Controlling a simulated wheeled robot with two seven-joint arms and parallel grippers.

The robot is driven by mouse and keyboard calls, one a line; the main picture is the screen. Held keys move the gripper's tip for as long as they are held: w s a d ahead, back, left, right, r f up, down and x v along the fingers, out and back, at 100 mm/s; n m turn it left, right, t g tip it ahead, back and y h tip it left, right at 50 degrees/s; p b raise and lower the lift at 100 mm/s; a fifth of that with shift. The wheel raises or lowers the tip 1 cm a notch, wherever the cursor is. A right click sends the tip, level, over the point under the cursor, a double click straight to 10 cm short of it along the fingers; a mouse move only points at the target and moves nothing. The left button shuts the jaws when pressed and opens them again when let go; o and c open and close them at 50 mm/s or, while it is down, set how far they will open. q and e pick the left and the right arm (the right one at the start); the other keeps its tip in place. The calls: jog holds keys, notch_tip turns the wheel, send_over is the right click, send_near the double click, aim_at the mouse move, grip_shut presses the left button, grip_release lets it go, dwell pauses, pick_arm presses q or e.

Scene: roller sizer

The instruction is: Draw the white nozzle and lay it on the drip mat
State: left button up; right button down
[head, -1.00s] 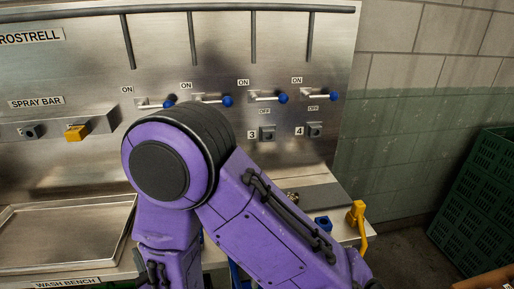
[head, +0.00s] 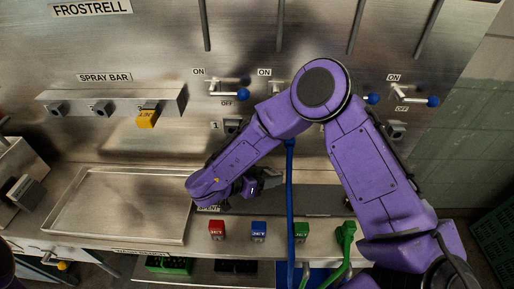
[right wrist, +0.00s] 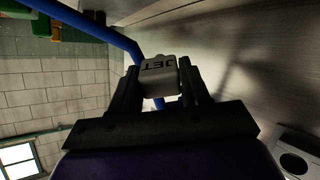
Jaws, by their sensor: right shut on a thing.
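My right gripper (head: 262,184) is low over the bench, just left of a blue hose in the head view. In the right wrist view it (right wrist: 159,82) is shut on the white nozzle (right wrist: 158,66), a pale block marked JET, held between the two fingers. In the head view the nozzle is small and hard to make out at the fingertips. A dark grey flat strip (head: 325,199) lies on the bench behind the coloured nozzles; I cannot tell for certain that it is the drip mat. My left gripper is out of view.
Red (head: 217,230), blue (head: 259,231) and green (head: 301,231) JET blocks stand along the bench front. The blue hose (head: 290,215) hangs close beside my gripper. An empty metal tray (head: 120,205) lies left. The spray bar (head: 80,104) holds a yellow nozzle (head: 147,117).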

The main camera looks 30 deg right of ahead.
jog(key=shift+r+m+g, duration=0.15)
jog(key=shift+m+g, duration=0.15)
jog(key=shift+g, duration=0.1)
jog(key=shift+f, duration=0.25)
jog(key=s+f+b, duration=0.1)
jog(key=s+b, duration=0.1)
jog(key=b, duration=0.1)
jog(key=shift+f, duration=0.4)
jog(key=f+b, duration=0.1)
jog(key=w+f+b, duration=0.1)
jog(key=f+b, duration=0.2)
jog(key=shift+w+f+b, duration=0.3)
jog(key=shift+f, duration=0.1)
jog(key=shift+s, duration=0.1)
jog(key=shift+s+r, duration=0.15)
jog(key=shift+s, duration=0.15)
jog(key=shift+c, duration=2.3)
grip_release()
jog(key=shift+w, duration=0.2)
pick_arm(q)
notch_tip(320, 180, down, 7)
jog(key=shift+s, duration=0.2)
pick_arm(e)
jog(key=shift+s, duration=0.1)
